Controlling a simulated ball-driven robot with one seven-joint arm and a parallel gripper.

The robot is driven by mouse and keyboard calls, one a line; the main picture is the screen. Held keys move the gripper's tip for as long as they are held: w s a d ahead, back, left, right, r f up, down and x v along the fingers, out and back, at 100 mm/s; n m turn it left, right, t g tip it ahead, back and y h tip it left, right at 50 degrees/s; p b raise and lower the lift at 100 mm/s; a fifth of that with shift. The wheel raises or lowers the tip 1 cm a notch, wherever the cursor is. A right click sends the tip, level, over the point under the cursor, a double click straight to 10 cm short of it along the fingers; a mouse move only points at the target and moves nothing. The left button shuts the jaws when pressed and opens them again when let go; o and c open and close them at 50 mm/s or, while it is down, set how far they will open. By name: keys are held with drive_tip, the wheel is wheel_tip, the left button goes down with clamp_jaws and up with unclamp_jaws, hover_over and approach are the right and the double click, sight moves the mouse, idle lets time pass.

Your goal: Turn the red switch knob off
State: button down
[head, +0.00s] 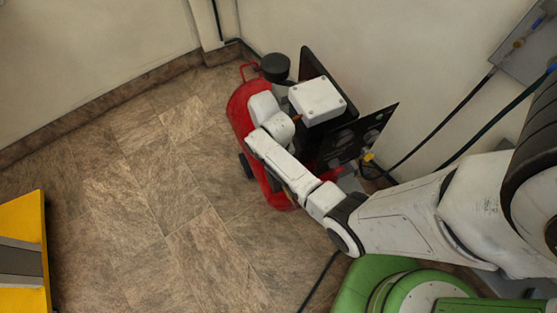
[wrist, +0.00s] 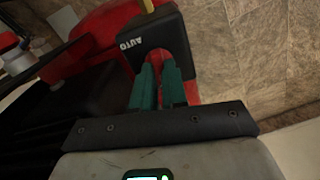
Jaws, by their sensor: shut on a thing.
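In the wrist view, the two teal fingers of my gripper (wrist: 160,82) reach up to a black switch box (wrist: 152,34) marked "AUTO". They are shut on the red switch knob (wrist: 157,62), a narrow red part showing between them at the box's lower edge. The fingers hide much of the knob, so its exact setting cannot be read. In the head view, my arm reaches over the red compressor tank (head: 238,108). The knob and my fingertips are hidden there.
A red tank (wrist: 95,38) lies beside the switch box in the wrist view. In the head view, dark panels (head: 368,132) and the wall stand close to the right of the tank. The tiled floor (head: 150,190) to the left is clear up to a yellow object (head: 28,219).

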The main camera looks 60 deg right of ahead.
drive_tip(key=shift+n, duration=0.9)
drive_tip(key=c, duration=1.2)
unclamp_jaws()
drive_tip(key=shift+o, duration=0.2)
wheel_tip(320, 180, up, 11)
drive_tip(key=p, duration=0.1)
drive_tip(key=shift+f, duration=0.15)
drive_tip(key=shift+a, duration=0.1)
